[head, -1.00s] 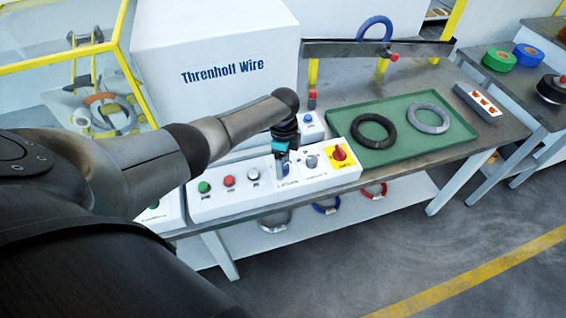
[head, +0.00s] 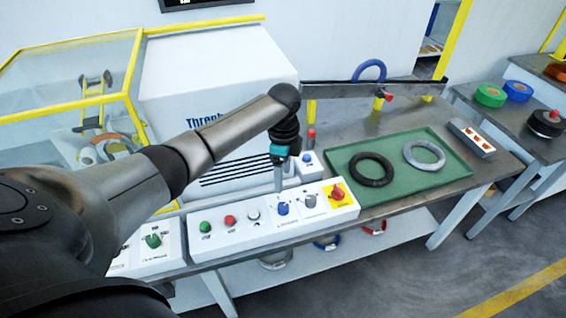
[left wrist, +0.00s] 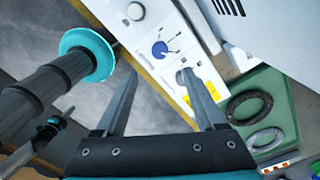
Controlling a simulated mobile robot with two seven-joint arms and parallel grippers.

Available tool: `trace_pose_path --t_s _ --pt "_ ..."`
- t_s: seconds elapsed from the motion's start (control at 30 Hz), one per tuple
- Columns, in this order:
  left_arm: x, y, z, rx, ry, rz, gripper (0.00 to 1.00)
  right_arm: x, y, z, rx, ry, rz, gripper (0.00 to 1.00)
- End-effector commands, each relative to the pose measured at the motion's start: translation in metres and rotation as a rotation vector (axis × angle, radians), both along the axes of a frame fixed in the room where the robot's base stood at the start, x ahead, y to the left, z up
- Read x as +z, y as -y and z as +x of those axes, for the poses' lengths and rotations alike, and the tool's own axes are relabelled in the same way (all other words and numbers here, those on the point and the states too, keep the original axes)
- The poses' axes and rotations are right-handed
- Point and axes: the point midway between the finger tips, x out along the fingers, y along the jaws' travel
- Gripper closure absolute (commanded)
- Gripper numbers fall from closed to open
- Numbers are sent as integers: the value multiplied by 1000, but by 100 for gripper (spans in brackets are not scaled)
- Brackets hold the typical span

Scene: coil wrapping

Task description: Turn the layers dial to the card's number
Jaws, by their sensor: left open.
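A blue dial (head: 283,208) sits on the white control panel (head: 239,238), between a small black-and-white knob and a grey knob (head: 310,200). Its printed label is too small to read. In the left wrist view the blue dial (left wrist: 159,49) shows with lines and marks around it. My left gripper (head: 279,187) points down just above and behind the dial, apart from it. In the left wrist view its fingers (left wrist: 158,75) are spread and empty. A dark, teal-banded part at that view's left edge may be my right gripper (left wrist: 46,133); its jaws are unclear. I see no readable card.
Green (head: 205,227) and red (head: 230,220) buttons and a yellow-backed red switch (head: 338,192) share the panel. A green tray (head: 399,189) with a black coil (head: 371,169) and a grey coil (head: 424,155) lies to the right. The white machine (head: 225,75) stands behind.

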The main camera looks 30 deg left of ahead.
Motion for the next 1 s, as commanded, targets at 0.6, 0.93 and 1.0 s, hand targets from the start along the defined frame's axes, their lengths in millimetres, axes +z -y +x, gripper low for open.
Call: trace_pose_path --t_s 0.6,0.93,1.0 --pt "27 0 1 0 0 0 28 2 0 0 1 0 0 100" --pt "18 11 -6 2 2 -3 28 2 0 0 1 0 0 100" --pt "6 25 -16 12 6 -5 28 2 0 0 1 0 0 100"
